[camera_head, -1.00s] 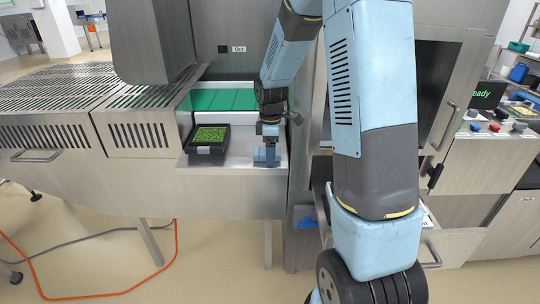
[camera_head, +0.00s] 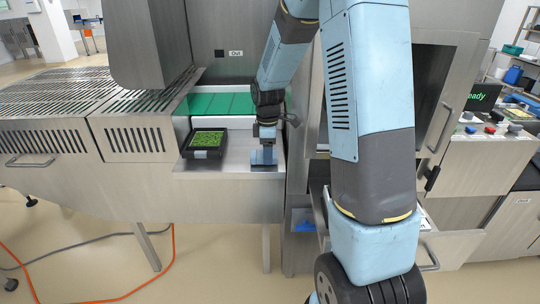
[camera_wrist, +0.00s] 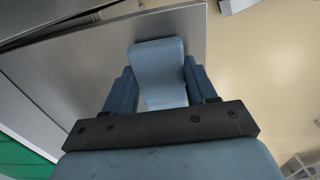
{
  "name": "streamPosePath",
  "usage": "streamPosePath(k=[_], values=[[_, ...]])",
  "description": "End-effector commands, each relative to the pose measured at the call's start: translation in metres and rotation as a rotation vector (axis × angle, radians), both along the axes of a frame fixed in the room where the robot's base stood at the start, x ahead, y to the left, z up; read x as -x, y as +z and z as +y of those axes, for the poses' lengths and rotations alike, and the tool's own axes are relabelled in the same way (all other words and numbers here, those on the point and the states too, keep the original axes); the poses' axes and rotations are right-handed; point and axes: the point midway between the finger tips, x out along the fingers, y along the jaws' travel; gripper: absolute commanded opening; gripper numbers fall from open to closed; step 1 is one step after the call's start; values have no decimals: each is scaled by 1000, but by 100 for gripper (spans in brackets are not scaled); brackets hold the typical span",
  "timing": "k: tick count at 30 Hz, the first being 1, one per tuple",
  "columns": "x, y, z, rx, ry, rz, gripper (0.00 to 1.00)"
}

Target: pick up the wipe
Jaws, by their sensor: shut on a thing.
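The wipe (camera_wrist: 163,88) is a light blue folded piece. In the wrist view it stands between the two dark blue fingers of my gripper (camera_wrist: 158,68) and reaches past their tips. My gripper is shut on it. In the head view my gripper (camera_head: 264,154) points down at the right end of the steel outfeed shelf (camera_head: 235,162). The wipe is hard to tell from the fingers there. A dark strip shows on the shelf just under the fingers; I cannot tell how large the gap is.
A black tray with green contents (camera_head: 204,155) sits to the left of my gripper on the shelf. The green belt (camera_head: 222,104) lies behind. A steel machine wall with an Out label (camera_head: 236,52) stands at the back. Open floor lies in front of the shelf.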

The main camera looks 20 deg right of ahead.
Motion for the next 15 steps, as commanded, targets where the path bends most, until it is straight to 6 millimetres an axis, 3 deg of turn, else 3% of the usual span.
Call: streamPosePath(k=[5,15], values=[[0,29,-1,1,-1,-6,27],[35,91,-52,0,-5,-4,27]])
